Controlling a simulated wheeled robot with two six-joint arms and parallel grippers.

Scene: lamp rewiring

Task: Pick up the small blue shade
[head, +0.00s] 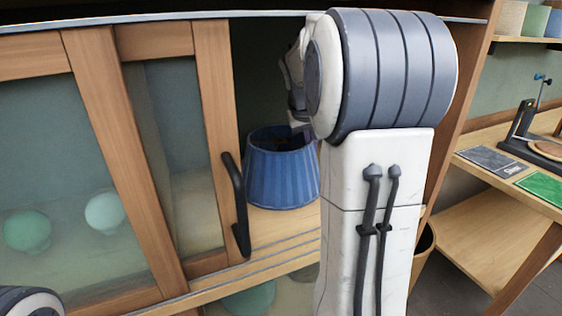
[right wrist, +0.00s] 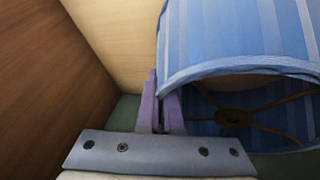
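The small blue shade (head: 283,172) is a pleated, tapered shade inside the cabinet, standing on the wooden shelf floor behind the open part of the door front. My right arm reaches in over it, and my right gripper (head: 297,128) is at its top rim, partly hidden by my own arm. In the right wrist view the blue shade (right wrist: 235,40) fills the upper right, with its dark inner spokes showing. The purple fingers of the right gripper (right wrist: 160,112) are close together with the shade's rim edge between them. My left gripper is not in view.
A sliding glass door (head: 175,150) with a dark handle (head: 237,205) stands just left of the shade. Pale green globes (head: 105,212) sit behind the glass. The cabinet's wooden side wall (right wrist: 45,85) is close to the right gripper. A workbench (head: 490,180) stands at right.

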